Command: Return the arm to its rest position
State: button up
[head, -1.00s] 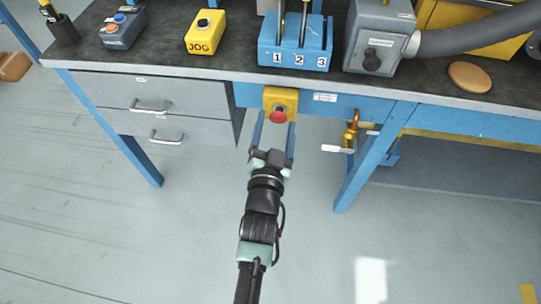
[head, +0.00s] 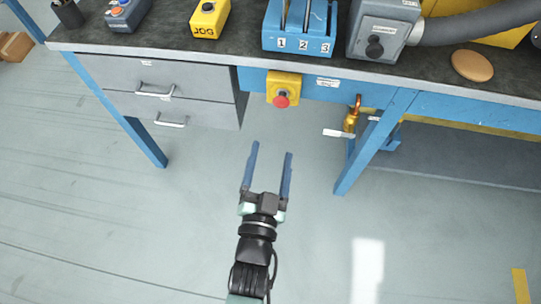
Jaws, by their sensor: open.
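My gripper (head: 270,156) is in the lower middle of the head view, with its two blue fingers spread apart and nothing between them. It is over the open floor in front of the bench (head: 455,93). Its fingers point toward the bench, below a red push button (head: 281,100) on a yellow box on the bench's front rail. In the picture a clear gap shows between the fingertips and the button.
On the bench top are a yellow JOG box (head: 209,18), a blue block with slots numbered 1, 2, 3 (head: 299,45) and a grey box with a knob (head: 381,40). Grey drawers (head: 155,92) hang at left. A brass valve (head: 351,117) sits right of the button. The near floor is clear.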

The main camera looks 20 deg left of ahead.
dwell(0.6)
jog(key=w+d+r+t, duration=0.2)
jog(key=w+r, duration=0.1)
jog(key=r, duration=0.7)
jog(key=w+d+r+n+t+h, duration=0.15)
jog(key=w+r, duration=0.25)
jog(key=r, duration=0.7)
jog(key=w+d+r+t, duration=0.2)
jog(key=w+r, duration=0.1)
jog(key=r, duration=0.7)
jog(key=s+d+r+t+h, duration=0.15)
jog(key=s+r, duration=0.25)
jog(key=r, duration=0.5)
jog(key=s+d+r+t+h, duration=0.1)
jog(key=s+d+r+t, duration=0.15)
jog(key=r, duration=0.55)
jog(key=s+d+r+t+h, duration=0.1)
jog(key=s+d+r, duration=0.25)
jog(key=r, duration=0.55)
notch_tip(320, 180, up, 26)
jog(key=p, duration=2.6)
jog(key=shift+a+f, duration=0.15)
jog(key=shift+s+g, duration=0.1)
jog(key=shift+g, duration=0.15)
